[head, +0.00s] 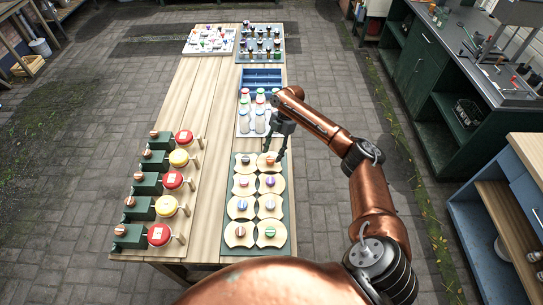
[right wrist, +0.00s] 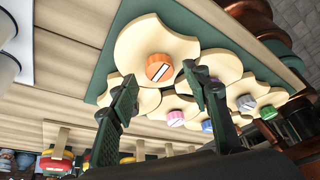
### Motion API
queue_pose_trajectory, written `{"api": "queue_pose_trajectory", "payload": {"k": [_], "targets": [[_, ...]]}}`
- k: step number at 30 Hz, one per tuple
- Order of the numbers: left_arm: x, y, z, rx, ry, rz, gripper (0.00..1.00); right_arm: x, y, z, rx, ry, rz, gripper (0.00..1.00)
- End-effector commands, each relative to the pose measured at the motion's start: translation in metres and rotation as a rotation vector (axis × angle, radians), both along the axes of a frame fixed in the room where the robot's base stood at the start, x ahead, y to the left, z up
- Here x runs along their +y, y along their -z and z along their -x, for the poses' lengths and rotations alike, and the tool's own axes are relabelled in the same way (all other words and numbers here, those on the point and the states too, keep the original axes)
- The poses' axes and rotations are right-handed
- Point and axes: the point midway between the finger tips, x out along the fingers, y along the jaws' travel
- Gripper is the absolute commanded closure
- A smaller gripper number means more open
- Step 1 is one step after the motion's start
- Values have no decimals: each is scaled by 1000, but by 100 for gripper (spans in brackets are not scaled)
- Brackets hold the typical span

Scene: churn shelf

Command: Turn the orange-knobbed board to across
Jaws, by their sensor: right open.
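The orange-knobbed board is a pale wooden plate with scalloped edges (right wrist: 140,42). Its orange knob (right wrist: 159,67) carries a white bar, slanted in the right wrist view. In the head view the orange knob (head: 270,160) is at the far right of the board group, partly behind my gripper. My right gripper (head: 275,153) is above and close to this board. In the right wrist view its fingers (right wrist: 163,82) are open, with the knob seen between and just beyond their tips. They appear apart from the knob. My left gripper is not in view.
Similar boards with pink, purple, blue and grey knobs stand close by on the green base (head: 291,243). Bottles (head: 260,122) and a blue crate (head: 262,76) lie beyond. Green units with red and yellow discs (head: 172,180) line the left side. A bare wooden strip (head: 213,170) runs between.

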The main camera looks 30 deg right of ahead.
Motion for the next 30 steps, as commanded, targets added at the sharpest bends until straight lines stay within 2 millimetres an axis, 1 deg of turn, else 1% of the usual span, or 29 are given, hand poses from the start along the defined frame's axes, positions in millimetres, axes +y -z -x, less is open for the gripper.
{"api": "queue_pose_trajectory", "payload": {"k": [1, 6, 9, 13, 18, 30], "targets": [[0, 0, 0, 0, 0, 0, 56, -4, -11, -2, -4, 1, 1, 56], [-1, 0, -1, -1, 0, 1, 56, -18, -45, -6, -4, 1, 1, 56], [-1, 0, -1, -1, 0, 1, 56, -25, -62, -7, -2, 0, 0, 56], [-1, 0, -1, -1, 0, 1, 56, -32, -79, -9, -2, 1, 1, 56], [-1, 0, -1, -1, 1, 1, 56, -36, -89, -9, -1, -1, 0, 56], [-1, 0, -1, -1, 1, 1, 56, -36, -90, -10, -1, -1, 0, 56]]}}
